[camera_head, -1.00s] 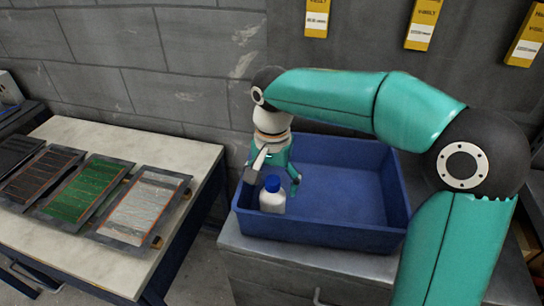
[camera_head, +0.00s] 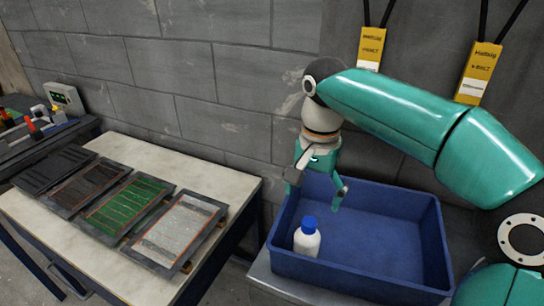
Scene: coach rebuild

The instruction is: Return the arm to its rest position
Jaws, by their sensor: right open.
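My right arm is teal and comes in from the right, over the blue bin (camera_head: 424,237). My right gripper (camera_head: 316,198) hangs over the bin's back left part with its fingers apart and nothing between them. A white bottle with a blue cap (camera_head: 307,240) stands upright inside the bin near its left wall, just below the gripper and apart from it. My left gripper is not in view.
A pale table (camera_head: 40,212) on the left holds several framed panels, among them a green one (camera_head: 128,207) and a light grey one (camera_head: 178,231). Yellow tags (camera_head: 479,72) hang at the upper right. A grey block wall (camera_head: 190,60) stands behind.

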